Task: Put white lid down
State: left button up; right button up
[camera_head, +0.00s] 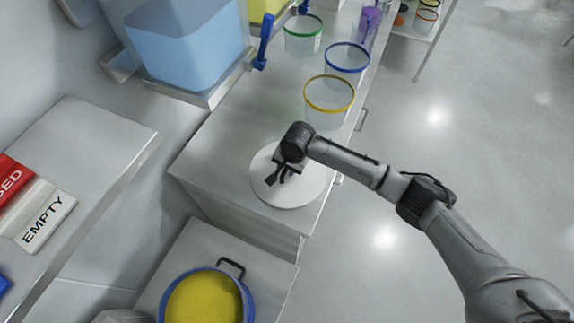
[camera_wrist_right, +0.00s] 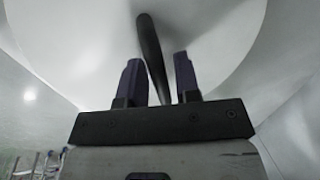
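The round white lid (camera_head: 304,192) shows at the near end of the grey counter, looking flat, over or on the counter top; I cannot tell whether it touches. My right gripper (camera_head: 280,178) is above the lid at its black handle. In the right wrist view the lid's pale disc (camera_wrist_right: 225,45) fills the upper part, and its black bar handle (camera_wrist_right: 150,45) runs between the two fingers of the right gripper (camera_wrist_right: 160,80). The fingers stand apart, with a narrow gap on each side of the handle. My left gripper is not in view.
Clear buckets with yellow (camera_head: 329,95), blue (camera_head: 347,58) and green (camera_head: 303,33) rims stand farther along the counter (camera_head: 215,150). A blue-filled container (camera_head: 185,45) is at upper left. A blue-rimmed tub of yellow material (camera_head: 205,300) is below. Open floor lies right.

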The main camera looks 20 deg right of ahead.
jog(key=shift+o, duration=0.7)
jog(key=shift+r, duration=0.3)
notch_tip(320, 180, up, 12)
jog(key=s+d+p, duration=0.1)
jog(key=p, duration=0.1)
jog(key=shift+s+d+f+p, duration=0.25)
jog(key=shift+s+d+p, duration=0.05)
jog(key=shift+s+p, duration=0.05)
